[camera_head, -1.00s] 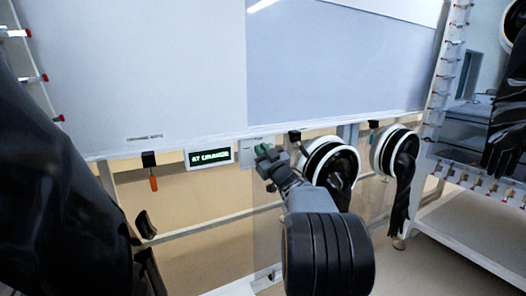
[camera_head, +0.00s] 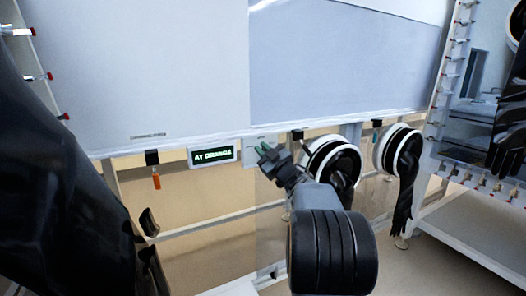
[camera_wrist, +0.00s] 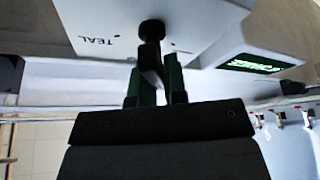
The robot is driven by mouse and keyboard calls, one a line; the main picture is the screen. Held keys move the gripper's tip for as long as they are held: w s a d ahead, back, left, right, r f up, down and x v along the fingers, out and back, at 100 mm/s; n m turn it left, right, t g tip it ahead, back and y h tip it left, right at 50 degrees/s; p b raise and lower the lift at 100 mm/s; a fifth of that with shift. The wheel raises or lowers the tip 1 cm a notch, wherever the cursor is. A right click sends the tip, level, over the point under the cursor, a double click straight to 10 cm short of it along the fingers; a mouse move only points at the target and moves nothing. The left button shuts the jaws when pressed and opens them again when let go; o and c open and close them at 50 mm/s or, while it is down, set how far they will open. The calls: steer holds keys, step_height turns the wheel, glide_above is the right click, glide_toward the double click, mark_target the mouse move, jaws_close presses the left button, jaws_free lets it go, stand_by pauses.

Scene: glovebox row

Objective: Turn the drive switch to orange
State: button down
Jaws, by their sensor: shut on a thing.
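My gripper (camera_head: 267,152) is at the small switch plate under the panel's lower edge. In the wrist view my gripper (camera_wrist: 155,85) has its green-padded fingers shut on the dark knob of the drive switch (camera_wrist: 152,30). The white switch plate (camera_wrist: 100,22) carries the printed word "TEAL" beside the knob. The display (camera_head: 212,156) left of the switch glows green and appears to read "AT ORANGE". It also shows in the wrist view (camera_wrist: 255,64). The fingers hide most of the switch in the head view.
An orange-handled tool (camera_head: 156,181) hangs from a black clip left of the display. Glove ports with black gloves, one nearer (camera_head: 332,160) and one farther (camera_head: 398,150), stand right of my gripper. A large black glove (camera_head: 60,190) fills the left edge.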

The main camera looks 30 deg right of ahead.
steer(key=c, duration=1.2)
jaws_free()
steer(key=shift+o, duration=0.2)
steer(key=a+p+v, duration=0.1)
steer(key=p+v, duration=0.2)
steer(key=v, duration=1)
steer(key=shift+s+d+f, duration=0.15)
steer(key=shift+s+d, duration=0.25)
steer(key=shift+d, duration=0.1)
